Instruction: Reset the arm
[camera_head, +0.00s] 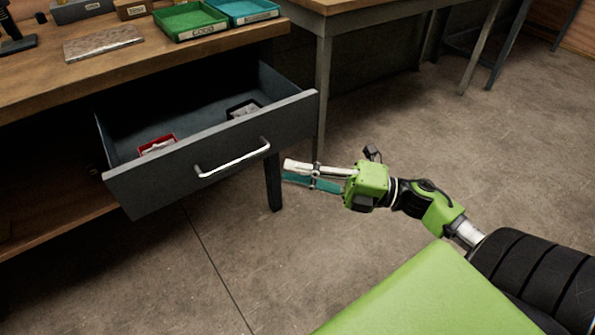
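My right arm comes in from the lower right, and its green-bodied gripper (300,174) points left over the floor. It is just right of the open drawer's front, and appears apart from the handle. A pale long piece and a teal long piece lie close together at its tip. I cannot tell whether these are both fingers or something held between them. My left gripper is not in view.
The grey drawer (146,188) is pulled out from under the wooden bench (130,68), with a metal handle (232,158). Inside are a red box (157,144) and a dark box (243,109). A green tray (189,21) and teal tray (243,9) sit on top. Open floor lies right.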

